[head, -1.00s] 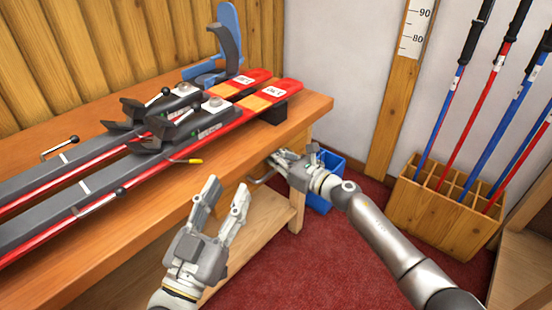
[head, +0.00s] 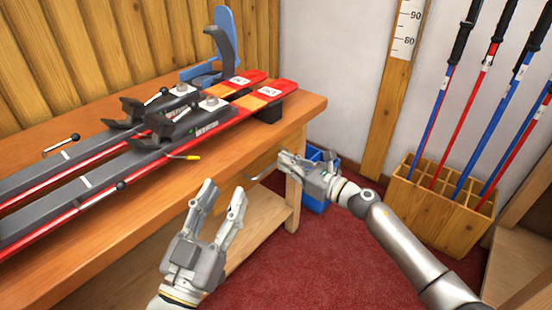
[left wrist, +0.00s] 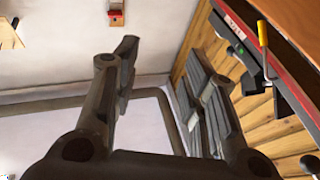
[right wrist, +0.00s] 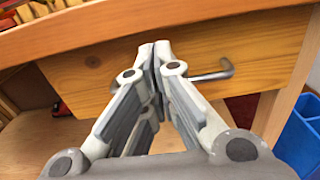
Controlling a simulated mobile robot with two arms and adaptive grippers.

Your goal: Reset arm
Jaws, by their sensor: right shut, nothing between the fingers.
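My right gripper (head: 284,158) is shut and empty beside the bench's right end, in front of the drawer handle (head: 262,174). In the right wrist view its fingertips (right wrist: 154,46) meet in front of a wooden drawer front (right wrist: 235,55). The metal handle (right wrist: 222,73) shows just right of the fingers; whether they touch it I cannot tell. My left gripper (head: 223,190) is open and empty in front of the bench's front edge. Its spread fingers also show in the left wrist view (left wrist: 165,68), with nothing between them.
Two red-and-grey skis (head: 140,150) lie on the wooden bench (head: 290,112), held in clamps. A blue bin (head: 318,200) stands on the red floor behind my right gripper. A wooden rack (head: 440,208) with ski poles stands at the right. The floor between is clear.

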